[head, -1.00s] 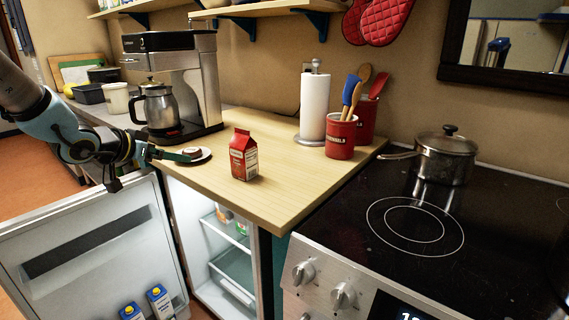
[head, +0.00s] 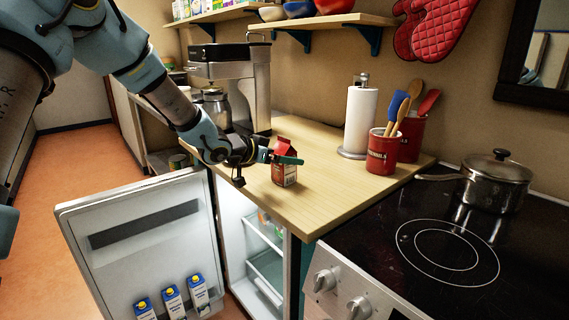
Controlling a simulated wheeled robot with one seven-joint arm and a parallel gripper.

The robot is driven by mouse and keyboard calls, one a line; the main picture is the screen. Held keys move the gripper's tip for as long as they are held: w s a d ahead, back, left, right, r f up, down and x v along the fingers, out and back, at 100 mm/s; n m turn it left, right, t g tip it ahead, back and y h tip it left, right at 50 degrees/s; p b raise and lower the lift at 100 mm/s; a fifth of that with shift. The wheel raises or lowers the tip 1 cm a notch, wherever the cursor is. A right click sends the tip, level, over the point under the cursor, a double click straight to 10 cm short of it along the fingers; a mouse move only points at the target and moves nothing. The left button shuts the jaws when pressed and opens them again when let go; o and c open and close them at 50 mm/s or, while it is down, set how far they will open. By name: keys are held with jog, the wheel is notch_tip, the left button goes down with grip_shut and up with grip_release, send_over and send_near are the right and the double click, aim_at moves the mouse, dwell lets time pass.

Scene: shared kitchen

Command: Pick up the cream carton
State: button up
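A red gable-top carton (head: 285,175) stands upright on the wooden counter (head: 318,195) near its front edge. Its label is too small to read. My gripper (head: 288,157) is at the carton's upper part, coming from the left. One teal finger crosses the front of the carton just below its top. The other finger is not clearly visible, so I cannot tell whether the gripper is shut on the carton.
A paper towel roll (head: 359,118) and red utensil crocks (head: 381,152) stand behind and to the right. A coffee maker (head: 250,85) is behind my arm. The open fridge door (head: 140,235) holds several blue-and-white cartons (head: 171,301). A pot (head: 496,182) sits on the stove.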

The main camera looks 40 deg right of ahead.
jog(key=shift+x, duration=1.5)
jog(key=shift+c, duration=0.2)
jog(key=shift+r, duration=0.1)
grip_shut()
